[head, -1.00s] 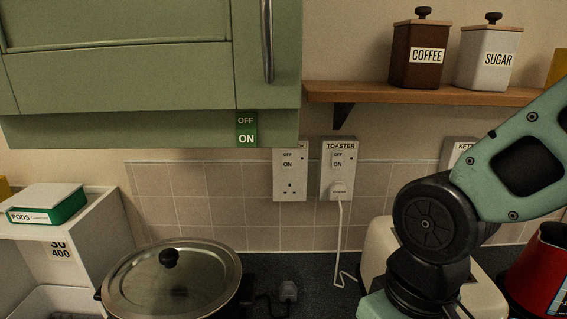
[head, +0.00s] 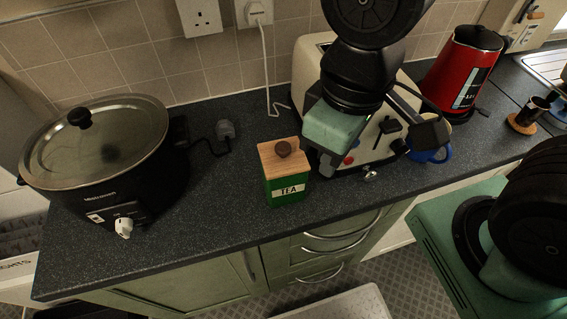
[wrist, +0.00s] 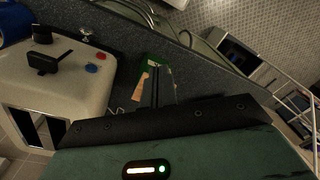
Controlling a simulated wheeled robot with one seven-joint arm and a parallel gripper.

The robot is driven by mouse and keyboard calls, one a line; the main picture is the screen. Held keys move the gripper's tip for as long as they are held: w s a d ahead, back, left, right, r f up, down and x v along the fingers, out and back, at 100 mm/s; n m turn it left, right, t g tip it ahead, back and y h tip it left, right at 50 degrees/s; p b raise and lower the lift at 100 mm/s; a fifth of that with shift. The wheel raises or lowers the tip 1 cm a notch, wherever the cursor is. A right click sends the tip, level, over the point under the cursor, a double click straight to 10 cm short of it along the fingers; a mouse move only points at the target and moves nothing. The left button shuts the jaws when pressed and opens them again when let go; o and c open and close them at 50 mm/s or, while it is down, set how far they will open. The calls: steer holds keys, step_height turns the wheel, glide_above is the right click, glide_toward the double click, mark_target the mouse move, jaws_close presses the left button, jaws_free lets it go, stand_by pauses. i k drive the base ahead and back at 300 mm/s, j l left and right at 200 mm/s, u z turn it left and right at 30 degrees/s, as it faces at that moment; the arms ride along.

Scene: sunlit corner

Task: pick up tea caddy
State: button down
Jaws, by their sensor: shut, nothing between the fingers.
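The tea caddy (head: 285,185) is a green box with a wooden lid, a dark knob and a TEA label. It stands upright on the dark worktop, left of the toaster. In the wrist view, part of the caddy (wrist: 142,88) shows beyond the fingers, which hide some of it. My gripper (head: 322,165) points down just right of the caddy, in front of the toaster. Its dark fingers also show in the wrist view (wrist: 156,88), shut and empty. I cannot tell whether they touch the caddy.
The cream toaster (head: 388,140) is close on the right, with a blue mug (head: 430,153) and red kettle (head: 462,70) beyond. A black slow cooker (head: 105,150) stands left. The worktop (head: 225,200) between cooker and caddy is mostly clear; a cable lies behind.

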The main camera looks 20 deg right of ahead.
mark_target(288, 190)
steer(key=k, duration=0.4)
steer(key=k+z, duration=0.1)
steer(key=z, duration=0.3)
steer(key=k+z, duration=0.1)
steer(key=z, duration=0.7)
steer(key=k+j+z, duration=0.2)
steer(key=j, duration=0.3)
steer(key=k+j+z, duration=0.15)
steer(key=k+j, duration=0.15)
steer(key=j, duration=0.2)
steer(key=k+j+z, duration=0.2)
steer(key=j, duration=0.25)
steer(key=k+j, duration=0.4)
steer(key=j, duration=0.15)
